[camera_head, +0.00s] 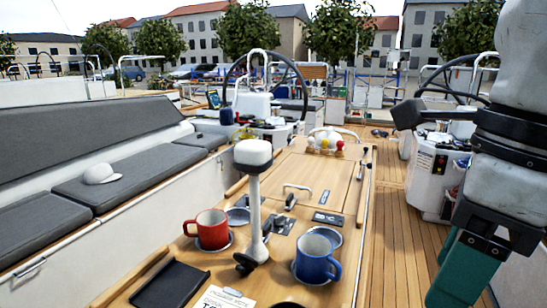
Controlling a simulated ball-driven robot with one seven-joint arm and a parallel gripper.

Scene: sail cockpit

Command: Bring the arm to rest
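My arm hangs down along the right edge of the view, white with black bands. Its lower end, which I take for my gripper (465,268), shows a black bracket and teal parts running down to the bottom edge. The fingertips are not clearly visible, so I cannot tell whether it is open or shut. No held object can be made out.
A wooden cockpit table (318,178) carries a red mug (211,230), a blue mug (314,258), a black tray (170,286) and a white-topped post (253,155). A white cap (101,174) lies on the left bench (130,170). Deck planking (395,205) right of the table is clear.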

